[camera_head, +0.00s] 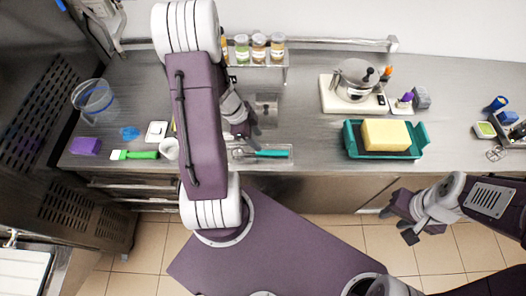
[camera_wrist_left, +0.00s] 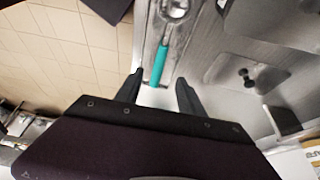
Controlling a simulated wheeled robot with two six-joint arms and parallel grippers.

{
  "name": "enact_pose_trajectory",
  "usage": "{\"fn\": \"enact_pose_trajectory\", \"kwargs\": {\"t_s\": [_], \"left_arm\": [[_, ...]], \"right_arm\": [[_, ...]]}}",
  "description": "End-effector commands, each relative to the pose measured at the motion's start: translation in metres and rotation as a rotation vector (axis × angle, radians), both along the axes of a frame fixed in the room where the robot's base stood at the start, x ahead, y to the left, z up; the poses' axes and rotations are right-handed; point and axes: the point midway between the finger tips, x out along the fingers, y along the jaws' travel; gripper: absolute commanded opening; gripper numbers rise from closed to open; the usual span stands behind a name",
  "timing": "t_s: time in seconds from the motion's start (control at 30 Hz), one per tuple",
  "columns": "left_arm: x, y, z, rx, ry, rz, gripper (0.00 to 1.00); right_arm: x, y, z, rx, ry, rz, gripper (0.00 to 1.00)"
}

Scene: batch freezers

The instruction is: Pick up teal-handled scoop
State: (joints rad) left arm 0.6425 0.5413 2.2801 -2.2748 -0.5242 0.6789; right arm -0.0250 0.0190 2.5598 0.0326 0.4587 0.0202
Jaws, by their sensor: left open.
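The teal-handled scoop (camera_head: 270,153) lies on a pale tray near the front edge of the steel counter, its handle pointing right in the head view. My left gripper (camera_head: 246,130) is above and just behind it, open and empty. In the left wrist view the teal handle of the scoop (camera_wrist_left: 160,63) shows between and beyond the two open fingertips (camera_wrist_left: 158,82), with its round metal head at the top. The fingers look apart from the handle. My right gripper (camera_head: 399,224) hangs in front of the counter, empty, its fingers spread.
A green-handled spatula (camera_head: 135,155) and a white cup (camera_head: 169,148) lie left of my left arm. A teal tray (camera_head: 418,139) with a yellow block (camera_head: 386,134) stands to the right. A lidded steel pot (camera_head: 357,77) and a rack of jars (camera_head: 259,48) are behind.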

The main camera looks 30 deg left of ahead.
Motion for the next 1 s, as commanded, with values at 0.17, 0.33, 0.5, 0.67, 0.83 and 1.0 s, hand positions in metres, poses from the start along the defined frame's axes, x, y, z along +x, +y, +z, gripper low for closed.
{"fn": "enact_pose_trajectory", "kwargs": {"t_s": [0.17,0.33,0.5,0.67,0.83,1.0], "left_arm": [[0.005,-0.010,-0.031,-0.001,0.002,-0.003,0.46],[0.008,-0.013,-0.036,0.000,0.000,-0.003,0.46],[0.012,-0.022,-0.063,0.000,0.002,-0.005,0.46],[0.018,-0.030,-0.082,0.001,0.001,-0.004,0.46],[0.019,-0.031,-0.082,0.002,0.000,-0.003,0.46],[0.019,-0.031,-0.082,0.002,0.000,-0.003,0.24]], "right_arm": [[0.000,0.000,-0.019,0.000,0.000,0.000,0.36],[0.000,0.000,-0.020,0.000,0.000,0.000,0.36],[0.000,0.000,-0.039,0.000,0.000,0.000,0.36],[0.000,0.000,-0.051,0.000,0.000,0.000,0.36],[0.000,0.000,-0.049,0.000,0.000,0.000,0.36],[0.000,0.000,-0.049,0.000,0.000,0.000,0.36]]}}
